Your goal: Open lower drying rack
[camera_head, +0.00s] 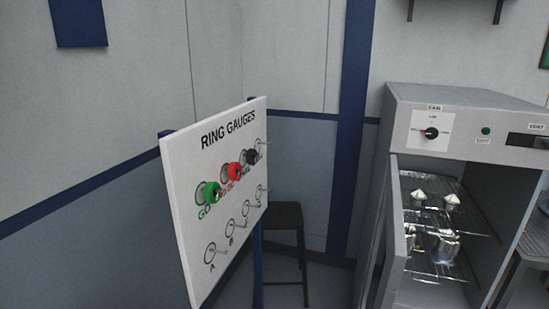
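A grey drying cabinet (455,112) stands at the right, with its door (392,245) swung open to the left. Inside, the lower drying rack (430,273) is a wire shelf carrying shiny metal housings (446,245). Its front part is close to the bottom of the picture, and I cannot tell whether it is pulled out. The upper wire rack (470,222) holds two small pale cone-topped parts (452,200). My gripper is not in view.
A white "RING GAUGES" board (225,200) with green, red and black knob-like gauges stands on blue posts left of the cabinet. A dark stool (286,214) is behind it. A metal rack or table edge (530,245) is at the far right.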

